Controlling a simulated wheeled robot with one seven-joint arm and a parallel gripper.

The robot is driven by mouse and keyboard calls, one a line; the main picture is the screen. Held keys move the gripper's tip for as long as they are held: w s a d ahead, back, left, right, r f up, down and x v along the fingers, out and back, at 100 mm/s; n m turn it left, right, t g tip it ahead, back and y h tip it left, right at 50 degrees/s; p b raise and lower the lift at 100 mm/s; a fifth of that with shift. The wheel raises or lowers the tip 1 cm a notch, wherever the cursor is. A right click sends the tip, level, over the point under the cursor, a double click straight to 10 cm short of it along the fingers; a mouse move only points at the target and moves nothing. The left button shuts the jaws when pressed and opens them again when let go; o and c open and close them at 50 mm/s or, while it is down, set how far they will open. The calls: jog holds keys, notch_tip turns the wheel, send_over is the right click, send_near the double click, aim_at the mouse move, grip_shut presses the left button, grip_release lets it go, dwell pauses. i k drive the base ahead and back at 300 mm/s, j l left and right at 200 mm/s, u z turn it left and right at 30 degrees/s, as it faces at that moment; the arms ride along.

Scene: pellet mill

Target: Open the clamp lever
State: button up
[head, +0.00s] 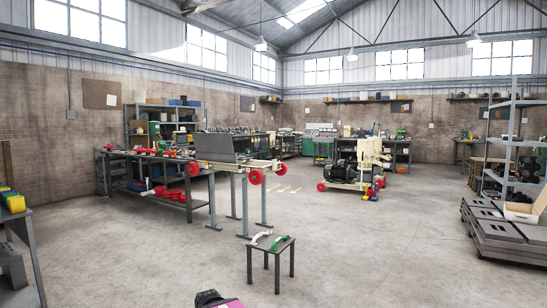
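A cream machine with a black motor and red wheels (346,172) stands on the floor right of the middle, well away from me. It looks like the pellet mill. I cannot make out a clamp lever on it at this distance. No gripper fingers show in the head view; only a small dark and pink piece, which may be part of my arm, shows at the bottom edge.
A small dark stool (270,252) with green and white handle-like things stands ahead. A long workbench (150,158) and a wheeled cream frame (235,165) stand left. Stacked dark slabs (500,238) and a shelf rack (512,145) stand right. The floor between stool and slabs is clear.

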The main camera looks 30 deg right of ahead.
aim_at(274, 148)
jog(key=i+l+z, duration=0.65)
jog(key=l+z, duration=0.15)
jog(key=i+l+z, duration=0.45)
jog(key=i+z, duration=0.8)
jog(key=i+l+z, duration=0.1)
jog(key=i, duration=1.8)
jog(key=i+j+u, duration=0.1)
jog(key=i+u, duration=0.25)
jog(key=i, duration=0.25)
jog(key=i+l+u, duration=0.1)
jog(key=i+u, duration=0.3)
jog(key=i, duration=0.2)
jog(key=i+l+u, duration=0.35)
jog(key=i, duration=0.2)
jog(key=j, duration=0.1)
